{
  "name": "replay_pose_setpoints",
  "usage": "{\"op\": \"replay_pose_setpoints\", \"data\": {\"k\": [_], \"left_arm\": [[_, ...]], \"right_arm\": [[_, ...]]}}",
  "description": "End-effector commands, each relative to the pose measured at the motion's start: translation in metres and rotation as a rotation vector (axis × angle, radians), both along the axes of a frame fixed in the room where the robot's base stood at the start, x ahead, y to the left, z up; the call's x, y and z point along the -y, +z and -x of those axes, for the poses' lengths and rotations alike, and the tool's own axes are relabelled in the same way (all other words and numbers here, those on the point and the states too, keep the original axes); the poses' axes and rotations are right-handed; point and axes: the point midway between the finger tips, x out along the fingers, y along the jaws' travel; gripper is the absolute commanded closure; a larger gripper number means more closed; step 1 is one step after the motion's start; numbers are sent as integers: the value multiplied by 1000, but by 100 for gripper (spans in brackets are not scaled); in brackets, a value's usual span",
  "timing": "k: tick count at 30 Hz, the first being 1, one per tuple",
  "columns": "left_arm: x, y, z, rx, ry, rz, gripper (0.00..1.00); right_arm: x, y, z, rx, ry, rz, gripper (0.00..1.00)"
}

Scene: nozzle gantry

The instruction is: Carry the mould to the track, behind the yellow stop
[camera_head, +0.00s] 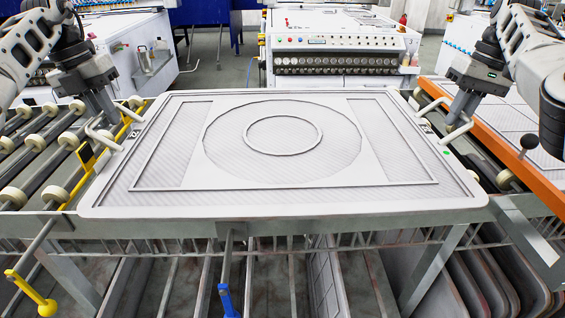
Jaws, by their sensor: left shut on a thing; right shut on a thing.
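The mould (300,199) is a wide, pale grey panel with a raised rim, hatched areas and a ring in its middle. It lies flat across the centre, over a grey metal frame. My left gripper (106,120) is shut on the mould's left handle; my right gripper (456,120) is shut on its right handle. The fingertips are small and partly hidden. A roller track (35,150) with cream wheels runs along the left, beside the mould. A rod with a yellow end (32,290) sticks out at the lower left; whether it is the yellow stop is unclear.
A rod with a blue end (227,302) sticks out below the mould's front edge. An orange-edged table (500,148) with a black knob (530,142) stands at the right. Grey panels (350,285) stand upright in the rack below. A white machine (335,50) stands behind.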

Motion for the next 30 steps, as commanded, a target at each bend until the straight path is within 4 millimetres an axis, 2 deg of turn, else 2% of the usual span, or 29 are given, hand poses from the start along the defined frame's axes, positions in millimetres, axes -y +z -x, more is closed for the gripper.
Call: {"op": "replay_pose_setpoints", "data": {"k": [1, 8, 30], "left_arm": [[0, 6, -1, 11, -1, 1, 100], [0, 2, -1, 11, -1, 1, 100], [0, -37, -1, 11, -1, 1, 100]], "right_arm": [[2, 6, -1, 9, -6, 2, 100], [2, 1, 0, 9, -6, 1, 100], [2, -38, 0, 9, -6, 1, 100]]}}
